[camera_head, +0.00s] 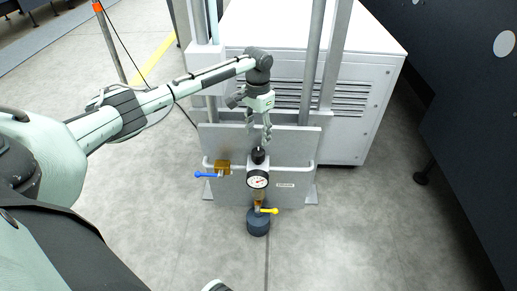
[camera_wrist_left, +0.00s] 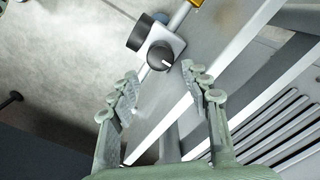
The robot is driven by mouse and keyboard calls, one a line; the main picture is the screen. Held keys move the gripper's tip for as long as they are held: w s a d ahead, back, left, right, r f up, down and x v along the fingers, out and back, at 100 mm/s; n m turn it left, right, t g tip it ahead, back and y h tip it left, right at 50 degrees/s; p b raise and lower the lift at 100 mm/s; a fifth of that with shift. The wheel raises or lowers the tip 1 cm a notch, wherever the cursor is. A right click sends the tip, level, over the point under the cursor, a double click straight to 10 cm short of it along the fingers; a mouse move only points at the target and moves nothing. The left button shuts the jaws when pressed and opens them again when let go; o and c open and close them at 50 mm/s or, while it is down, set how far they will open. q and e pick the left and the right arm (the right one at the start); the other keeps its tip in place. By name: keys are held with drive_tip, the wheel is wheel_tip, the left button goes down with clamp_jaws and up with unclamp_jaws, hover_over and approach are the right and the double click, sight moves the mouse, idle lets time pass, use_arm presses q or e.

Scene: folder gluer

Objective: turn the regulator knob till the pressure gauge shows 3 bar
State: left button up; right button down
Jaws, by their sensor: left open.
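The regulator knob (camera_head: 258,155) is black and sits on top of the regulator on a grey panel. In the left wrist view the knob (camera_wrist_left: 160,56) has a white mark line and stands on a silver body (camera_wrist_left: 179,43). The pressure gauge (camera_head: 257,180) has a white face below the knob; its reading is too small to tell. In the wrist view the gauge (camera_wrist_left: 144,32) shows only its black casing, not its face. My left gripper (camera_head: 258,131) is open above the knob; in the wrist view its fingers (camera_wrist_left: 161,88) are apart, with the knob beyond their tips, not held.
A brass valve (camera_head: 222,167) with a blue lever (camera_head: 205,174) is left of the gauge. A yellow lever (camera_head: 269,210) and a dark cylinder (camera_head: 258,226) are below it. Upright metal posts and a white cabinet (camera_head: 368,80) stand behind. The floor in front is clear.

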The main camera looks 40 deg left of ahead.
sight(258, 151)
use_arm(q)
wheel_tip(258, 151, down, 6)
drive_tip(key=shift+f+b, duration=0.25)
drive_tip(key=shift+b, duration=0.1)
drive_tip(key=shift+f, duration=0.65)
use_arm(e)
drive_tip(key=shift+d+v, duration=0.2)
drive_tip(key=shift+v, duration=1.05)
use_arm(q)
drive_tip(key=shift+c, duration=0.4)
drive_tip(key=c, duration=0.8)
use_arm(e)
drive_tip(key=shift+r, duration=0.1)
use_arm(q)
drive_tip(key=shift+r, duration=0.1)
